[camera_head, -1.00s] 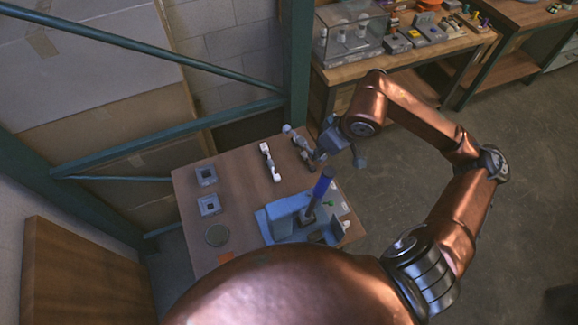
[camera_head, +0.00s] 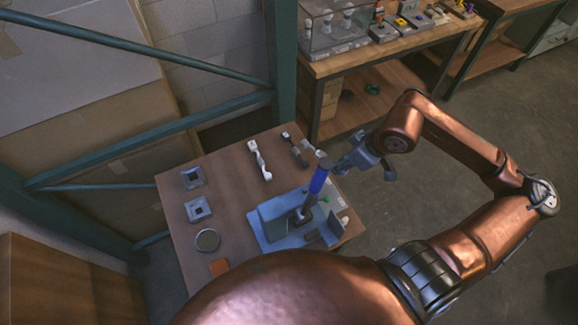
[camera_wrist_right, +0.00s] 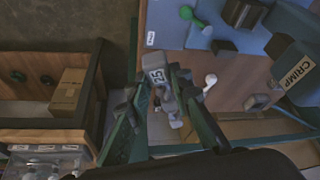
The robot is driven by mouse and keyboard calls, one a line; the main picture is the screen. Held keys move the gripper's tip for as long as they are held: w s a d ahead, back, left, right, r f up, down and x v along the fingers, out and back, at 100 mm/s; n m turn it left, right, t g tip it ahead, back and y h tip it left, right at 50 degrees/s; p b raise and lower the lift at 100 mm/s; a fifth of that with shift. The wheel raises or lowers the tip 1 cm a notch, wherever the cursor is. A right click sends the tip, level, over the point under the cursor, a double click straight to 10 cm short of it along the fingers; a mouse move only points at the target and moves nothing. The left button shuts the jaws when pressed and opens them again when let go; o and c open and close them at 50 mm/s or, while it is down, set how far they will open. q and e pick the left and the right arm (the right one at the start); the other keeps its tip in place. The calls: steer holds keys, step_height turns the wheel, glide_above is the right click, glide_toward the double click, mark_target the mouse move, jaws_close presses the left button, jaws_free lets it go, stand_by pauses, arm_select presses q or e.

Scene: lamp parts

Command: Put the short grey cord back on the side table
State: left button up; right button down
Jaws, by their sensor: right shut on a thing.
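My right gripper (camera_head: 366,166) is just off the right edge of the brown wooden table (camera_head: 228,168), above the floor. In the right wrist view my right gripper (camera_wrist_right: 160,92) is shut on a grey piece marked "25" (camera_wrist_right: 157,74), which looks like the short grey cord; its lower part runs down between the fingers. In the head view the held piece is too small to make out clearly. A grey-and-dark cord-like part (camera_head: 296,151) and a white cord-like part (camera_head: 260,160) lie on the table. My left gripper is not in view.
A blue fixture (camera_head: 274,222) with an upright blue-handled tool (camera_head: 318,181) stands at the table's near right. Two grey square holders (camera_head: 198,209), a round disc (camera_head: 207,240) and an orange pad (camera_head: 219,267) lie left. A workbench (camera_head: 342,63) stands behind.

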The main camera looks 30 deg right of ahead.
steer(key=b, duration=0.1)
glide_toward(295, 175)
steer(key=shift+w+a+f+b, duration=0.25)
steer(key=shift+w+f+b, duration=0.1)
steer(key=shift+w+f, duration=0.4)
steer(key=shift+w+a+f, duration=0.25)
steer(key=shift+w+f, duration=0.05)
steer(key=shift+f, duration=0.1)
step_height(295, 175, down, 3)
steer(key=shift+f, duration=0.15)
steer(key=shift+w, duration=0.1)
steer(key=shift+f+b, duration=0.15)
steer(key=shift+b, duration=0.15)
steer(key=c, duration=2)
jaws_free()
